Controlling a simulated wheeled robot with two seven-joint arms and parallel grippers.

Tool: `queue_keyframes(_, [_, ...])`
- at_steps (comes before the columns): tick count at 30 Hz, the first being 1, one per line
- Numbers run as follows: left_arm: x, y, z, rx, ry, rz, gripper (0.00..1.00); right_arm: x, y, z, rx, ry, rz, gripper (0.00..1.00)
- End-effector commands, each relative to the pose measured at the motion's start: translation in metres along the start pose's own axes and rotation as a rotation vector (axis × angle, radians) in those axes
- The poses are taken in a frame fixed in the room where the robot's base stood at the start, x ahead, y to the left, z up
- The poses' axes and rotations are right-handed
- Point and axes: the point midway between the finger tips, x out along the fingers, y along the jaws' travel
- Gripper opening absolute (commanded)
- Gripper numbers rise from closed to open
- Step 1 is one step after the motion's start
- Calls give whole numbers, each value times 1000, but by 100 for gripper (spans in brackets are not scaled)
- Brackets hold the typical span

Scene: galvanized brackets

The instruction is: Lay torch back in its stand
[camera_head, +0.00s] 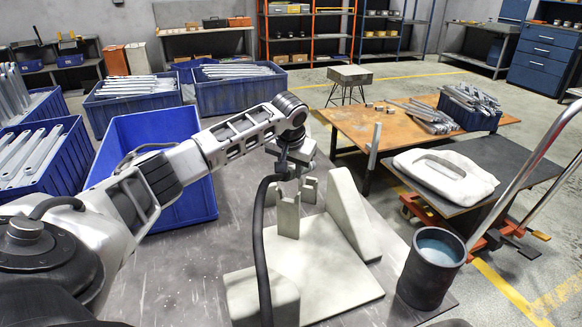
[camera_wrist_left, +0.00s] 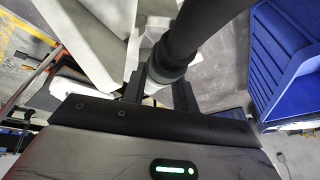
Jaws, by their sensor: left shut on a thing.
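The torch shows in the head view as a long black curved hose or handle (camera_head: 262,235) hanging down from my left gripper (camera_head: 292,168). In the left wrist view its dark cylinder with a collar (camera_wrist_left: 168,62) sits between the fingers of my left gripper (camera_wrist_left: 160,88), which is shut on it. The stand is a pale grey base plate (camera_head: 335,270) with small upright posts (camera_head: 288,216), on the grey table. The gripper is above the posts; their exact gap is unclear. The torch's front end is mostly hidden by the gripper. My right gripper is out of view.
A pale triangular plate (camera_head: 352,215) rises beside the posts, and a rounded block (camera_head: 262,298) sits at the front. A dark cup with bluish contents (camera_head: 431,268) stands right of the plate. An empty blue bin (camera_head: 165,130) is at the left.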

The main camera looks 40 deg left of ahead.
Motion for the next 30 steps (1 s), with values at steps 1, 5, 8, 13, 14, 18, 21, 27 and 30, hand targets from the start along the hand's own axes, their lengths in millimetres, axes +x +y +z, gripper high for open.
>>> queue_keyframes(1, [6,1,1,-1,3,1,6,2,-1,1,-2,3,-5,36])
queue_keyframes(5, [16,2,5,-2,3,1,6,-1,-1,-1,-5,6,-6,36])
queue_keyframes(8, [25,4,8,-1,3,1,6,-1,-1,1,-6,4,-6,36])
queue_keyframes(13, [38,6,13,-1,3,1,6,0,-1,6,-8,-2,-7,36])
queue_keyframes(14, [40,6,14,-1,3,1,6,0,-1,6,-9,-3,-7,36])
queue_keyframes(18, [45,7,15,-1,5,2,6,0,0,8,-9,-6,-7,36])
queue_keyframes(21, [47,7,16,-1,5,2,6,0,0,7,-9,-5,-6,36])
queue_keyframes(27, [48,7,16,-1,5,1,6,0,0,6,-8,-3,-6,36])
queue_keyframes(30, [48,7,16,-1,4,1,6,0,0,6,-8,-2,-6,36])
